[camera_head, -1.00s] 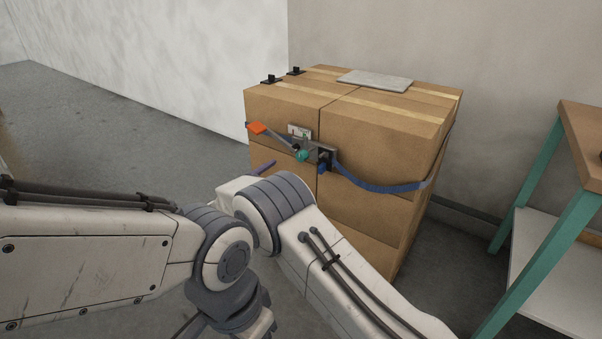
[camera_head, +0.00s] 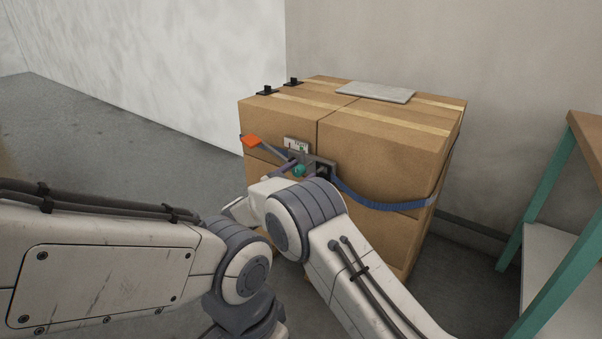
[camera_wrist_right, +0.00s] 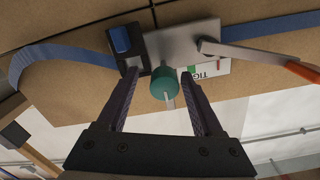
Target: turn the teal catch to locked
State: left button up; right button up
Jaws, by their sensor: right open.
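The teal catch (camera_head: 298,171) is a small round knob on the grey metal ratchet plate (camera_head: 318,165), on the front of the stacked boxes. In the right wrist view the catch (camera_wrist_right: 163,82) has a pale pointer on its face, pointing down in that picture. My right gripper (camera_wrist_right: 158,78) is open, with its two dark fingers on either side of the catch. In the head view my right wrist hides most of this gripper. My left arm shows at the left, but its gripper is out of view.
An orange-tipped lever (camera_head: 251,141) sticks out left of the plate. A white label (camera_head: 296,144) sits above the catch. A blue strap (camera_head: 385,203) runs around the cardboard boxes (camera_head: 375,150). A teal-legged table (camera_head: 575,220) stands at the right. Floor at the left is clear.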

jog(key=shift+a, duration=0.4)
grip_shut()
jog(key=shift+m, duration=0.4)
jog(key=m, duration=0.3)
jog(key=m+b, duration=0.1)
jog(key=m, duration=0.3)
jog(key=shift+f+b, duration=0.15)
jog(key=shift+b, duration=0.15)
jog(key=m+b, duration=0.2)
jog(key=m, duration=0.3)
jog(key=shift+b, duration=0.3)
jog(key=m+b, duration=0.2)
jog(key=m, duration=0.1)
jog(key=shift+a, duration=0.1)
jog(key=shift+m+b, duration=0.85)
jog(key=shift+m, duration=0.15)
